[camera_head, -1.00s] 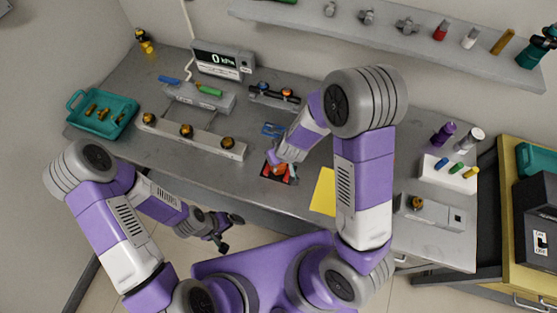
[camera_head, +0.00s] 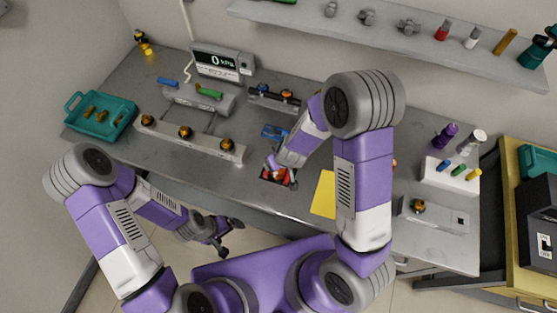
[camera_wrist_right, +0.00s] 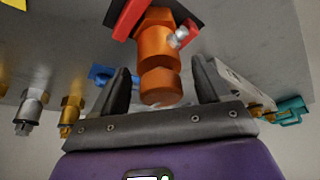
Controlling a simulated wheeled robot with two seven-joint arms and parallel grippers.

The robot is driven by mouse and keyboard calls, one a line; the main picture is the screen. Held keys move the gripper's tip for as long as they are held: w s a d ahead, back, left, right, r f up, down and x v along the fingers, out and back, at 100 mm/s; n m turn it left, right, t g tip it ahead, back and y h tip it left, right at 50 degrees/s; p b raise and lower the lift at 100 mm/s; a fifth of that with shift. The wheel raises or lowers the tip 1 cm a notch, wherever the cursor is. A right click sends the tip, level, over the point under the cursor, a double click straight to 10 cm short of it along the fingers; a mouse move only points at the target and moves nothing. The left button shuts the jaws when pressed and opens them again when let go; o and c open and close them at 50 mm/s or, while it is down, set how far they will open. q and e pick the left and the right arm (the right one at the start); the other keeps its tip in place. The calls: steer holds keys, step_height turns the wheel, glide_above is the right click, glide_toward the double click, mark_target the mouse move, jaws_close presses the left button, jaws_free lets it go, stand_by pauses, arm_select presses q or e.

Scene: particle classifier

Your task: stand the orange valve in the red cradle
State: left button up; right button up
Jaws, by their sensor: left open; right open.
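The orange valve (camera_wrist_right: 160,50) shows large in the right wrist view, its rounded end toward my right gripper (camera_wrist_right: 160,88). The gripper's two dark fingers are apart, one on each side of that end, with gaps showing. The valve's other end is between the red walls of the cradle (camera_wrist_right: 130,18) and appears to stand in it; the contact at its base is hidden. In the head view the red cradle (camera_head: 285,182) is at the table's front middle, partly covered by my right gripper (camera_head: 273,163). My left gripper (camera_head: 230,238) is open and empty, off the table's front edge.
A yellow sheet (camera_head: 323,193) lies right of the cradle. A blue item (camera_head: 273,131) lies behind it. A grey rail with brass fittings (camera_head: 195,143) is to the left, with a teal tray (camera_head: 102,127) beyond. A white block (camera_head: 449,174) stands at right.

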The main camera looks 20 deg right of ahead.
steer(key=shift+r, duration=0.15)
steer(key=shift+r+p, duration=0.3)
steer(key=shift+r, duration=0.05)
steer(key=p+v, duration=0.6)
steer(key=v, duration=0.5)
steer(key=shift+s, duration=0.3)
steer(key=shift+r, duration=0.1)
